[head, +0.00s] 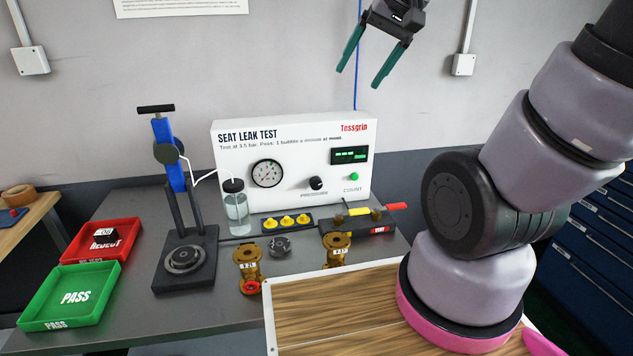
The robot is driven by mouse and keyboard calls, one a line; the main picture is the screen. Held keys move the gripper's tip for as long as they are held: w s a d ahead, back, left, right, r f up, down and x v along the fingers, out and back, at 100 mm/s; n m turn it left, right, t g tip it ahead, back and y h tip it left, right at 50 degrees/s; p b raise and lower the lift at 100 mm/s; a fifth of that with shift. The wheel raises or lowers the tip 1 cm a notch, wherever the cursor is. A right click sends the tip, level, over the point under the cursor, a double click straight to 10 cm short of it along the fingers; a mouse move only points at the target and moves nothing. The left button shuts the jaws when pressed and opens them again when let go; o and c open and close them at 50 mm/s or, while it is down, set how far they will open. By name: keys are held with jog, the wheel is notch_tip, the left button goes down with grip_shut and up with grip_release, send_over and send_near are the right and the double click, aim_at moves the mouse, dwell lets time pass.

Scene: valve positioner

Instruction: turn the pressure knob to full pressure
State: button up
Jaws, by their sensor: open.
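The pressure knob (316,183) is a small black knob on the front of the white seat leak test box (225,150), above the printed word PRESSURE. A light mark shows on it, but its exact setting is too small to read. A round gauge (267,173) sits left of the knob; its needle is too small to read surely. My gripper (364,78) is at the top of the head view, above the box and up and to the right of the knob. Its two green fingers are spread apart, pointing down, with nothing between them.
A green display (350,155) and green COUNT button (354,177) are right of the knob. A bubble jar (235,210), a blue clamp stand (168,155), brass valves (247,262) and yellow and red levers (396,206) stand around the box. Red (125,228) and green (40,305) trays lie left.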

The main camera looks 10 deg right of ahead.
jog(key=n+h, duration=0.3)
jog(key=h, duration=0.1)
send_over(317, 183)
jog(key=s, duration=0.5)
notch_tip(317, 183, down, 28)
jog(key=shift+g, duration=0.3)
jog(key=x, duration=1)
jog(key=shift+w+a, duration=0.25)
jog(key=shift+w, duration=0.05)
grip_shut()
